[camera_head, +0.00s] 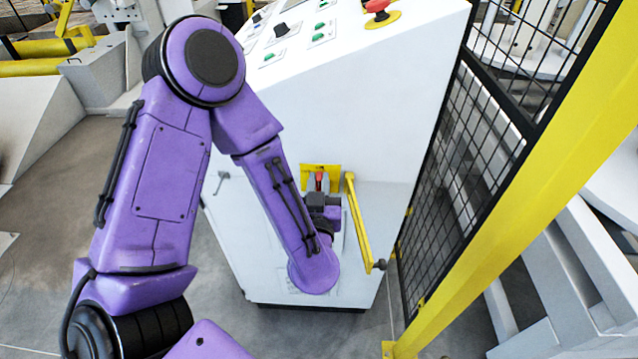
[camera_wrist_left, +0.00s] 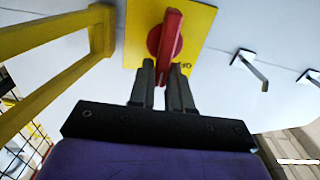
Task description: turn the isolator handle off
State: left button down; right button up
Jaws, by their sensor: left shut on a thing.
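The isolator handle is a red lever on a red round base, mounted on a yellow plate (camera_wrist_left: 199,30) on the white cabinet's front. The red handle (camera_wrist_left: 171,38) stands nearly upright in the left wrist view, leaning slightly. In the head view the handle (camera_head: 319,181) shows small above my gripper, in front of the yellow plate. My left gripper (camera_wrist_left: 167,72) is shut on the lower end of the handle, one dark finger on each side. My purple left forearm hides part of the cabinet front in the head view. My right gripper is in neither view.
A yellow bar (camera_head: 357,220) stands out from the cabinet just right of the handle, close to my gripper. Metal latches (camera_wrist_left: 249,66) sit on the cabinet face. A black mesh fence with a yellow post (camera_head: 520,190) stands at right. Buttons and a red emergency stop (camera_head: 377,6) top the cabinet.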

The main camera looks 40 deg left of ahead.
pick_arm(q)
jog(key=n, duration=0.4)
jog(key=s+a+f+n, duration=0.1)
jog(key=n, duration=0.4)
jog(key=a+n, duration=0.1)
jog(key=n, duration=0.4)
jog(key=shift+s+a+f+b, duration=0.1)
jog(key=shift+s+f+b, duration=0.1)
jog(key=shift+f+b, duration=0.2)
jog(key=shift+f+n+b, duration=0.15)
jog(key=shift+f+n, duration=0.05)
jog(key=shift+n, duration=0.75)
jog(key=shift+f+n+b, duration=0.15)
jog(key=shift+n, duration=0.8)
jog(key=c, duration=1.1)
grip_release()
jog(key=shift+c, duration=0.2)
jog(key=shift+w+f, duration=0.1)
